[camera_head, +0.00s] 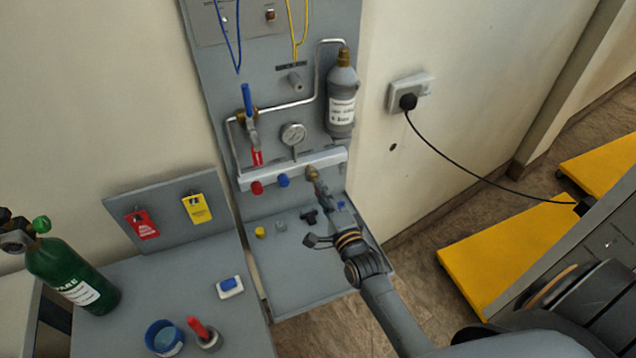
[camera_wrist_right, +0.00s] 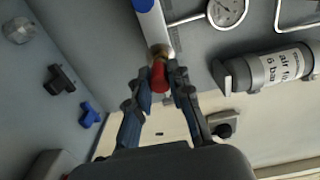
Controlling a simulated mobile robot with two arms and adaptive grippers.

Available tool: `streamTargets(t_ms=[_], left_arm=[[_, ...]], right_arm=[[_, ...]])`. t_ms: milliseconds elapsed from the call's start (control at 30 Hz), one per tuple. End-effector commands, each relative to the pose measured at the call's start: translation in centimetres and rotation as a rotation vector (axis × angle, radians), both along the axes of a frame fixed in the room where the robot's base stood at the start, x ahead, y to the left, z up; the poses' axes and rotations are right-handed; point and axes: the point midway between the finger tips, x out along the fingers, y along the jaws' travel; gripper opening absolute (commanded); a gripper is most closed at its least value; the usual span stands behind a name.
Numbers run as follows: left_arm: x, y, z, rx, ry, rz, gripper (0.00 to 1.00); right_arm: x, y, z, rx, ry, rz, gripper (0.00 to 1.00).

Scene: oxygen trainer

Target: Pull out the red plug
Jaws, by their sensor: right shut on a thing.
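The red plug (camera_wrist_right: 158,76) is between the fingertips of my right gripper (camera_wrist_right: 167,78) in the right wrist view. The gripper is shut on it. The plug's top lies against or right beside a brass fitting (camera_wrist_right: 160,51) on the light manifold bar (camera_wrist_right: 150,22); I cannot tell how deep it sits. In the head view my right gripper (camera_head: 320,189) reaches up to the brass fitting (camera_head: 312,172) near the right part of the manifold bar (camera_head: 296,170), and its fingers hide the plug. My left gripper is not in view.
A red knob (camera_head: 257,187) and a blue knob (camera_head: 284,180) are on the bar left of my gripper. A gauge (camera_head: 293,134) and a grey bottle (camera_head: 341,98) are above. Small fittings lie on the shelf (camera_head: 290,293) below.

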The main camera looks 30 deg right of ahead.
Motion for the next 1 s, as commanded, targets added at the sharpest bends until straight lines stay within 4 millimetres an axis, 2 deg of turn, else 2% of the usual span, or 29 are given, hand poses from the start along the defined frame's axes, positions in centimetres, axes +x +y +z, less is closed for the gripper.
streamTargets(t_ms=[1000], left_arm=[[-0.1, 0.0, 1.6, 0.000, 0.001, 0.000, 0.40]], right_arm=[[-3.9, 0.2, 0.1, 0.001, -0.002, 0.000, 0.00]])
